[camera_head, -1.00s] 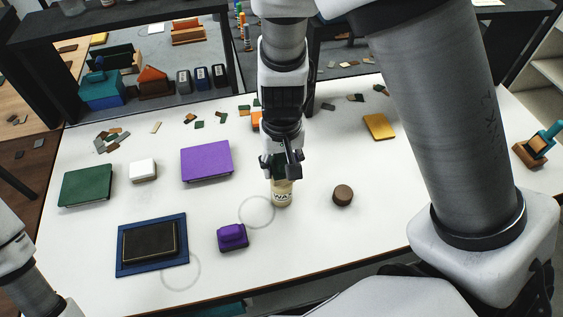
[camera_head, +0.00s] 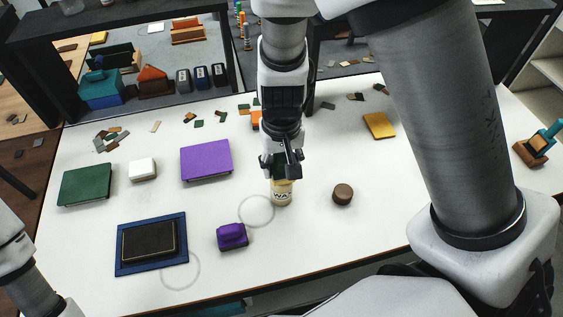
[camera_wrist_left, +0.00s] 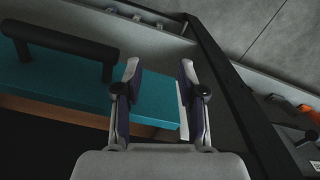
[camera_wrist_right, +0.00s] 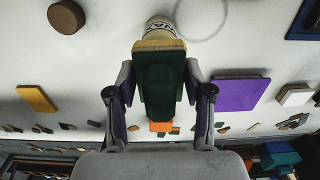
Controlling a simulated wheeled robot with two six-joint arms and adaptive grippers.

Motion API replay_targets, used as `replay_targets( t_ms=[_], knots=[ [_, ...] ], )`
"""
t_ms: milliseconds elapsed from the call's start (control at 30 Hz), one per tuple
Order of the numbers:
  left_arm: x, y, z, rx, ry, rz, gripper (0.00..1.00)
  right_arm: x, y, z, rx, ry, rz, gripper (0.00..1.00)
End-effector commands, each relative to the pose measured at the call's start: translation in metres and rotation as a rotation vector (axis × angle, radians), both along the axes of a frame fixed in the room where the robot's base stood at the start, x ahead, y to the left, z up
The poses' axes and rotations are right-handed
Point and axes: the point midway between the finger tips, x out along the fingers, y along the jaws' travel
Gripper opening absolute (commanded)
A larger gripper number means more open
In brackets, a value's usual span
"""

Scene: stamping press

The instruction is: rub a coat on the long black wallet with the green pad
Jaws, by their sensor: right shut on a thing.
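The long black wallet (camera_head: 148,241) lies flat on a blue mat (camera_head: 122,266) at the front left of the white table. My right gripper (camera_head: 281,163) is shut on the green pad (camera_wrist_right: 160,88), which has a dark green grip and a tan underside. The pad is right at the mouth of a pale jar (camera_head: 282,194) with WAX lettering; I cannot tell whether it presses into the wax. The jar also shows in the right wrist view (camera_wrist_right: 160,27). My left gripper (camera_wrist_left: 160,70) is open and empty, in front of a teal block with a black handle.
A purple pad (camera_head: 232,236) stands between mat and jar. A round brown lid (camera_head: 343,194) lies right of the jar. Behind are a purple slab (camera_head: 206,160), a white block (camera_head: 143,170), a green slab (camera_head: 86,184) and scattered swatches.

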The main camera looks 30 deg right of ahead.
Motion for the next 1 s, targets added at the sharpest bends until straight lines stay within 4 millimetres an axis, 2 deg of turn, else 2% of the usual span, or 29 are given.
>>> replay_targets(
  t_ms=[267,900,1000],
  knots=[
    [0.000,0.000,0.004,0.000,0.000,0.000,0.40,-0.001,0.000,0.003,0.000,0.004,0.000,0.23],
    [0.000,0.000,0.061,0.000,0.000,0.000,0.40,0.000,0.000,0.067,0.001,0.002,0.000,0.23],
    [0.000,0.000,0.065,0.000,0.000,0.000,0.40,0.000,0.000,0.071,0.001,0.002,0.000,0.23]
  ],
)
